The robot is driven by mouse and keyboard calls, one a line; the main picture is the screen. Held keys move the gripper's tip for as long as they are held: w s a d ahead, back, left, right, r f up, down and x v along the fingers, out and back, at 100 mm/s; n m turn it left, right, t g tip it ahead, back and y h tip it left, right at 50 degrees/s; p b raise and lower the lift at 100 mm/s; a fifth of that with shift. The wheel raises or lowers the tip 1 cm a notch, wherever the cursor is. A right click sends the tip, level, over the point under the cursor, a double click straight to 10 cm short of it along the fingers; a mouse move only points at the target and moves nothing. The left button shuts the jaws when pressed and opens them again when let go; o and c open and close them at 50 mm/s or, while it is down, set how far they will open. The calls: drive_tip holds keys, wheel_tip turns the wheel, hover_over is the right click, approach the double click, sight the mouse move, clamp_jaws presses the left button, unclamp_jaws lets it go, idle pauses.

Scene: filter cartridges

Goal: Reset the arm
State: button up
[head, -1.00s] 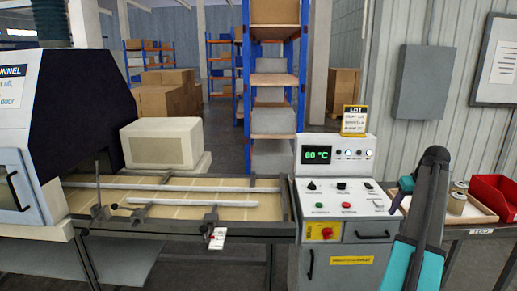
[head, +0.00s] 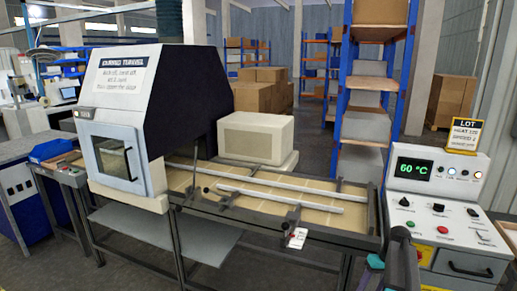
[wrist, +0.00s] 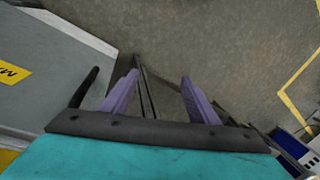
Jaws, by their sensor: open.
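My gripper (wrist: 160,95) is in the wrist view with its two purple fingers spread apart. In the head view, part of my arm shows at the bottom right, in front of the control cabinet; the fingers cannot be made out there. The curing tunnel (head: 140,95), with its closed glass door, stands left of centre. The control cabinet (head: 440,215) shows a green 60 °C display at the right.
The conveyor bed (head: 270,205) with its guide rails runs from the tunnel to the cabinet. A blue bin (head: 50,150) sits on a table at the far left. Shelving (head: 366,100) and brown boxes (head: 262,95) stand behind. Floor shows below my gripper.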

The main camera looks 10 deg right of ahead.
drive_tip(key=s+a+f+n+g, duration=0.1)
drive_tip(key=s+a+f, duration=0.2)
drive_tip(key=a+f, duration=0.55)
drive_tip(key=s+a+f+n+g, duration=0.1)
drive_tip(key=s+a+f+g, duration=0.3)
drive_tip(key=a, duration=0.7)
drive_tip(key=s+a+f+n+t, duration=0.1)
drive_tip(key=s+a+f, duration=0.1)
drive_tip(key=a+f, duration=0.65)
drive_tip(key=s+a+f+h, duration=0.1)
drive_tip(key=s+a+f, duration=0.1)
drive_tip(key=s, duration=0.5)
drive_tip(key=s+a+f+m+g, duration=0.1)
drive_tip(key=s+a+f, duration=0.1)
drive_tip(key=s+a, duration=0.3)
drive_tip(key=s+a+f+g+h, duration=0.1)
drive_tip(key=s+a+f, duration=0.2)
drive_tip(key=s, duration=0.7)
drive_tip(key=shift+s+a+m+h, duration=0.15)
drive_tip(key=shift+a+m+h, duration=0.15)
drive_tip(key=shift+a, duration=0.1)
drive_tip(key=shift+c, duration=0.5)
drive_tip(key=c, duration=0.5)
drive_tip(key=shift+d, duration=0.1)
